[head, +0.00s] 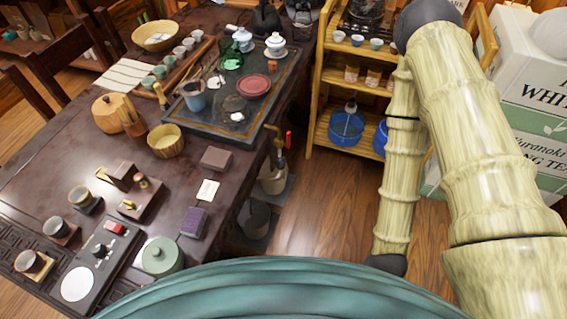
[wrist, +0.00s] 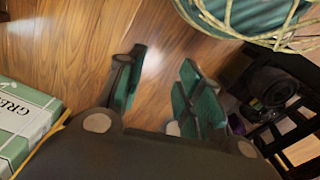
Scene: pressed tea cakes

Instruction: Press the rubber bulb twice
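I cannot pick out a rubber bulb for certain in either view. A small black rounded piece (head: 99,250) sits on the long dark tray (head: 75,257) at the table's near left; it is too small to tell whether it is the bulb. My gripper (wrist: 162,88) shows in the wrist view with its two green-padded fingers apart and nothing between them. It hangs over wooden floor, away from the tabletop. The head view shows my bamboo-patterned arm on the right, but not the gripper.
The dark table (head: 60,165) holds cups, boxes, a green lidded pot (head: 160,256) and a tea tray (head: 222,128). A tap with a red handle (head: 289,140) is at its right edge. Wooden shelves (head: 316,95) and white cartons (head: 535,130) stand right. Floor between is clear.

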